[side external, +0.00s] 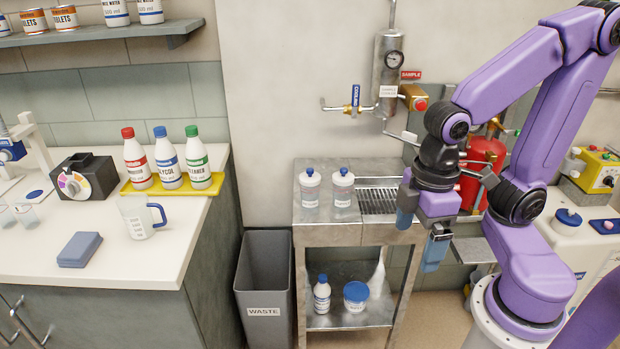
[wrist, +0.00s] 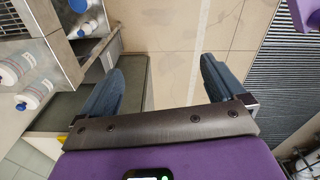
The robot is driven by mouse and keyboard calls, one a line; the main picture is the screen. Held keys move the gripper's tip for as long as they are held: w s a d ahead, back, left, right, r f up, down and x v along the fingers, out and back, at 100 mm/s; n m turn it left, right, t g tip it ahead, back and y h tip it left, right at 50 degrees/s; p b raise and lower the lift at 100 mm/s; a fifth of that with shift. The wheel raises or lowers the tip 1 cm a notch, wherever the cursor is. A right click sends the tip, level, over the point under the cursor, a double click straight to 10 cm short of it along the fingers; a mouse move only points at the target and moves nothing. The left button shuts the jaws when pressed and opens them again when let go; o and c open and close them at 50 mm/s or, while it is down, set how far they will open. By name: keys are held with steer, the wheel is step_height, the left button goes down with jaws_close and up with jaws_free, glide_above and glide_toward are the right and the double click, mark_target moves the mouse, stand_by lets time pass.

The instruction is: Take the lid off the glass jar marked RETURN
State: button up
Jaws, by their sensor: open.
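Two glass jars with pale lids and blue knobs stand side by side on the metal stand (side external: 325,236): a left jar (side external: 310,196) and a right jar (side external: 343,196). Their labels are too small to read, so I cannot tell which is marked RETURN. Both lids (side external: 342,178) appear seated. My gripper (side external: 420,235) is open and empty, to the right of both jars and apart from them, in front of the stand's right end. In the wrist view, the blue fingers (wrist: 165,85) are spread with nothing between them; containers with blue tops (wrist: 35,93) show at the left edge.
A grooved drain grid (side external: 378,201) lies right of the jars. A waste bin (side external: 264,312) stands left of the stand. A bottle and tub (side external: 356,294) sit on the lower shelf.

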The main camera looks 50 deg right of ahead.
steer(key=w+a+r+m, duration=0.2)
steer(key=w+m, duration=0.2)
steer(key=w, duration=0.2)
steer(key=w+a+r+m, duration=0.1)
steer(key=w+r+m, duration=0.15)
steer(key=w, duration=0.35)
steer(key=r+m, duration=0.1)
steer(key=m, duration=2.1)
glide_above(310, 169)
steer(key=f, duration=1)
steer(key=shift+d+f, duration=0.3)
steer(key=shift+d, duration=0.05)
steer(key=shift+a+f, duration=0.15)
steer(key=shift+f, duration=1.45)
steer(key=shift+a+f, duration=0.15)
steer(key=shift+f, duration=1.4)
steer(key=shift+c, duration=0.3)
steer(key=c, duration=1.1)
